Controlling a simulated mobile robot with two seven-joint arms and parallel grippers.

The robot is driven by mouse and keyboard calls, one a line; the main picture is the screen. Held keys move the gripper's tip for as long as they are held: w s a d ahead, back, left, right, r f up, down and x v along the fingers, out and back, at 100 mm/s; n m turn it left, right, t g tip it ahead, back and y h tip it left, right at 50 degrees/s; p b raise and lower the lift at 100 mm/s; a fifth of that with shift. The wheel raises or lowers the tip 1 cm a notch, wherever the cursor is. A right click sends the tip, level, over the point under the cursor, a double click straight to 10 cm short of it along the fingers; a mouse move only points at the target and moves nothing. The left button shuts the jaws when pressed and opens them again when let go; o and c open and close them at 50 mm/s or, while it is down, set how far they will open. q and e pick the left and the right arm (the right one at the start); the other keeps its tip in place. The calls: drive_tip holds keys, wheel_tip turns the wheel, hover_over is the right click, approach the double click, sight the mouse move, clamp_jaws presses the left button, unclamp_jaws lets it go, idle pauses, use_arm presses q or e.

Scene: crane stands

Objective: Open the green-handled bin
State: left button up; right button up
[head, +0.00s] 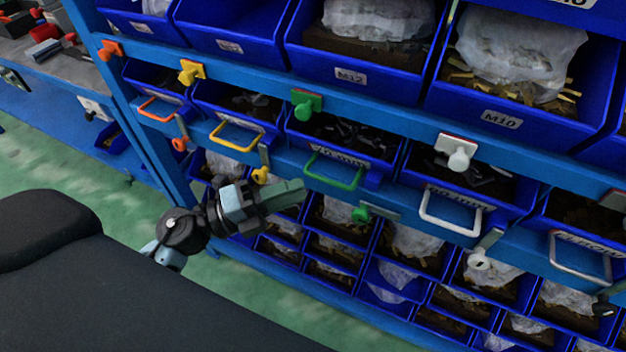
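The green-handled bin (376,175) is a blue bin in the middle row of the rack, with dark parts inside and a label on its front. Its green handle (334,184) is a U-shaped bar hanging on the front. My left gripper (290,194) is just left of the handle and slightly below it, pointing right. A small gap seems to lie between its tip and the handle. The fingers overlap in this view, so their opening is hidden. My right gripper is not in view.
Orange (160,108), yellow (236,136) and white (450,213) handles sit on neighbouring bins. A green knob (305,104) is above the bin and another (362,214) is below. Blue rack rails and bins with bagged parts surround it. Green floor is open at left.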

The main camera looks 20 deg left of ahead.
use_arm(q)
drive_tip(key=x, duration=0.4)
drive_tip(key=shift+w+d+p, duration=0.2)
drive_tip(key=shift+d+p, duration=0.05)
drive_tip(key=shift+p, duration=0.15)
clamp_jaws()
